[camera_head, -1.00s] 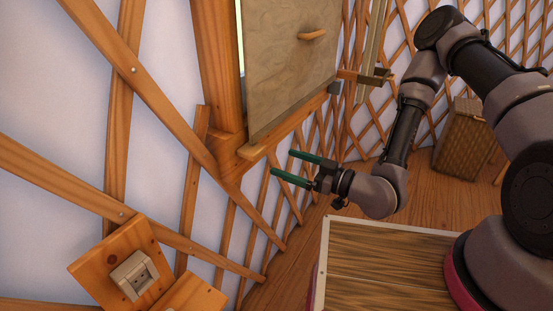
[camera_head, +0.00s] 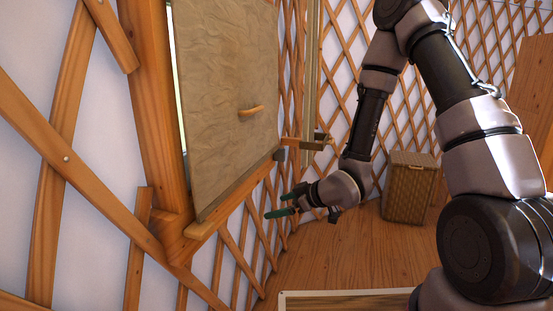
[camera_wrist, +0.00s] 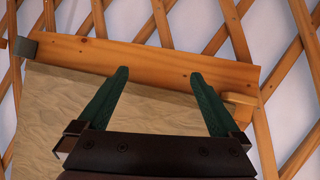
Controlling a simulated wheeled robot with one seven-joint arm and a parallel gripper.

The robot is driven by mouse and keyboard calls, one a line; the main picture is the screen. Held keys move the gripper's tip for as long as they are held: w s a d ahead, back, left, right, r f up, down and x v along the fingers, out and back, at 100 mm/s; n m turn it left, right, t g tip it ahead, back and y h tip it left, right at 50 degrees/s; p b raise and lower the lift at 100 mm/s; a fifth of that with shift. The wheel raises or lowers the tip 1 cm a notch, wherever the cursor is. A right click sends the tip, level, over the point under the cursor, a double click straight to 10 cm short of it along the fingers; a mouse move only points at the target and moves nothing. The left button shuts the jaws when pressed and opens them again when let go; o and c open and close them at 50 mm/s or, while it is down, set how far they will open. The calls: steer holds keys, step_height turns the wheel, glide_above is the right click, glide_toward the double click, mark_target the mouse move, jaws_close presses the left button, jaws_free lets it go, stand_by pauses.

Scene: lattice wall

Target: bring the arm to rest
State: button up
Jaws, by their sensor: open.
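My gripper (camera_head: 281,205) is open and empty, its two green fingers spread apart. In the head view it is near the middle, below the lower right part of the tan window panel, with its fingers pointing left toward the lattice wall. In the wrist view my gripper (camera_wrist: 154,82) shows both fingers well apart, with the panel and its wooden sill behind them. Nothing shows between the fingers. My arm is bent, coming down from the upper right.
The tan panel (camera_head: 225,155) with a wooden handle (camera_head: 251,111) hangs in the window frame. A wooden sill (camera_head: 235,200) runs below it. A woven basket (camera_head: 409,190) stands on the floor behind my arm. Wooden floor (camera_head: 330,260) is open below the gripper.

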steer(key=w+d+r+m+t+h, duration=0.25)
steer(key=d+r+m+h, duration=0.55)
steer(key=d+r, duration=1.1)
steer(key=s+d+r+m+g, duration=0.1)
steer(key=s+d+r+m, duration=0.1)
steer(key=s+r+m, duration=0.2)
steer(key=s+d+r+m+g, duration=0.1)
steer(key=s+d+r+m, duration=0.2)
steer(key=s+r, duration=0.6)
steer(key=s+m, duration=0.2)
steer(key=s, duration=0.3)
steer(key=shift+r, duration=0.35)
